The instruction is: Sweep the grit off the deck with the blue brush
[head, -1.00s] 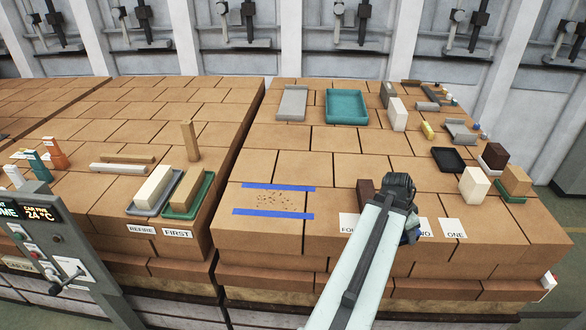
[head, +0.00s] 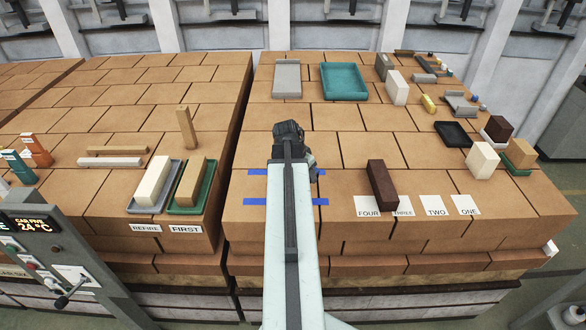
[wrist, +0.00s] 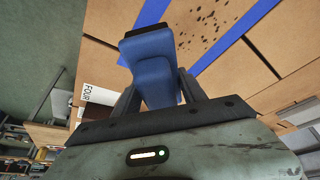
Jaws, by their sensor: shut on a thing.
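My gripper (wrist: 158,92) is shut on the blue brush (wrist: 152,62), which shows between the two dark fingers in the wrist view with its dark end pointing away. The grit (wrist: 203,22) is a scatter of dark specks on the brick deck, lying between two blue tape strips. In the wrist view the brush is beside the grit; I cannot tell whether it touches the deck. In the head view my arm hides the grit, and only parts of the blue tape (head: 256,201) show on either side. The brush is mostly hidden there behind my wrist.
A dark brown brick (head: 382,186) stands to the right by the cards FOUR (head: 368,207), THREE, TWO and ONE. A grey tray (head: 287,79) and a teal tray (head: 345,82) lie behind. Bricks in trays (head: 190,208) sit left across a gap. The deck's middle is clear.

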